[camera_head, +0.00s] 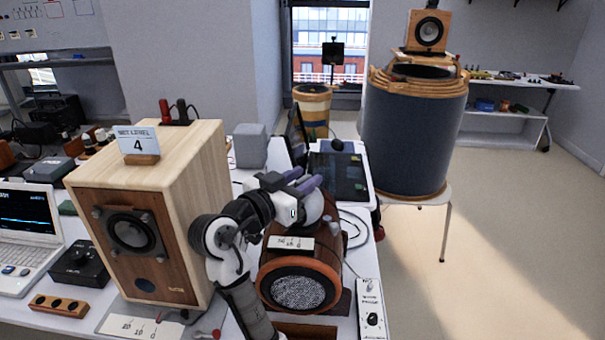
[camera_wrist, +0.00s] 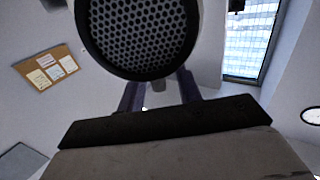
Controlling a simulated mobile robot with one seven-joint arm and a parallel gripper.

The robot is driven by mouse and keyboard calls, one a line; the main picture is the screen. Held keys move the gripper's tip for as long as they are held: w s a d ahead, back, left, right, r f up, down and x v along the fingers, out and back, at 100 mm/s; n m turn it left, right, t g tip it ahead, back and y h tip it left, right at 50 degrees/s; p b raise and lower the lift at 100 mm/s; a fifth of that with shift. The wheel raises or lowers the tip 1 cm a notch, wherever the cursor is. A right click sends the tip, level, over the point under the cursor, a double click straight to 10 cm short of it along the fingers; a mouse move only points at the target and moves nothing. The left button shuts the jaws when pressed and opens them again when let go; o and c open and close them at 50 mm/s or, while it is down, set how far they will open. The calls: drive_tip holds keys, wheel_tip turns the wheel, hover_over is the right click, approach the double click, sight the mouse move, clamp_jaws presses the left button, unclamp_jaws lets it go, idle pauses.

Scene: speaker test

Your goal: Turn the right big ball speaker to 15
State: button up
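A rounded brown speaker (camera_head: 330,255) with an orange rim and a round speckled grille lies on the white table, right of the square wooden speaker (camera_head: 203,160). I cannot tell for sure that it is the task's ball speaker. A white label (camera_head: 290,242) sits on its upper front; its print is too small to read surely. My gripper (camera_head: 308,179), with purple fingers, is above and behind its top, apparently apart from it. In the wrist view my gripper (camera_wrist: 160,88) has its fingers spread below a dark-rimmed round mesh (camera_wrist: 138,32). A small grey stub shows between them; contact is unclear.
A control box (camera_head: 370,308) with a black knob stands right of the brown speaker. A tablet-like screen (camera_head: 340,178) lies behind my gripper. A laptop (camera_head: 27,238) is at the left. A large blue drum (camera_head: 412,140) stands on a stool beyond the table. Floor at the right is clear.

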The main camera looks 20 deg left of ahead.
drive_tip(key=shift+w, duration=0.25)
clamp_jaws()
